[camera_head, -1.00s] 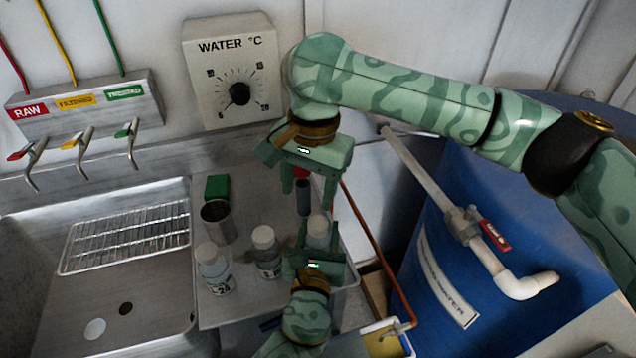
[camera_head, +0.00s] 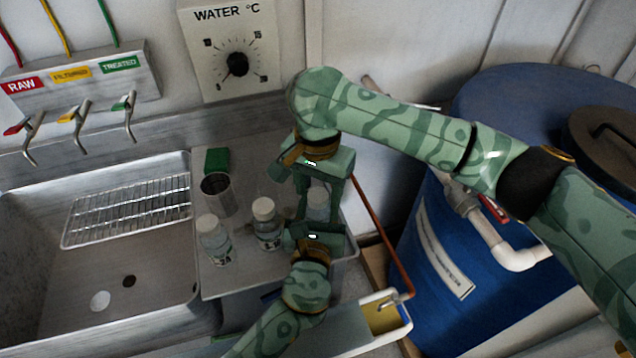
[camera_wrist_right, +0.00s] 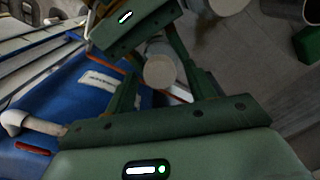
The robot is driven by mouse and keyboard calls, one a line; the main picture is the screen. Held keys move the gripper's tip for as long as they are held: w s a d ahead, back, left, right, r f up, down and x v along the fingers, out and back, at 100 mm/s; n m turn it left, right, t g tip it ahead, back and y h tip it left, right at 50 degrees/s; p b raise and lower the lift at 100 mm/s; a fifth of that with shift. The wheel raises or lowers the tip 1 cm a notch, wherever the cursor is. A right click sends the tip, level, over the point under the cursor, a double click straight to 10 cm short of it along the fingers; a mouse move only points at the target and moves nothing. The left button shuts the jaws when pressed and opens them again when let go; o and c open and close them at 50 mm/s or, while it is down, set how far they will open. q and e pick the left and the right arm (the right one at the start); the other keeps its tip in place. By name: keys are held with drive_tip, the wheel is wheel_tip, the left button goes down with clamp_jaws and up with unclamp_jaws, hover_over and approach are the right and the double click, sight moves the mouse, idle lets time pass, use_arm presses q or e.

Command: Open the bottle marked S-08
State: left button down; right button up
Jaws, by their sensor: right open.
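Three clear bottles with pale caps stand on the metal counter. The right-hand bottle (camera_head: 318,203) is partly hidden by my grippers and its label does not show. The middle bottle (camera_head: 266,224) and the left bottle (camera_head: 214,240) have labels too small to read surely, so I cannot tell which is S-08. My right gripper (camera_head: 319,198) points down, open, over the right-hand bottle. In the right wrist view the round cap (camera_wrist_right: 160,71) lies between its fingers, with no clear contact. My left gripper (camera_head: 316,224) reaches that bottle from the front; its grip is unclear.
A metal cup (camera_head: 219,194) and a green block (camera_head: 217,161) stand behind the bottles. The sink (camera_head: 60,290) with a wire rack (camera_head: 128,210) is at left. A blue barrel (camera_head: 440,235) with pipes and an open-topped tray (camera_head: 385,314) are at right.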

drive_tip(key=c, duration=1)
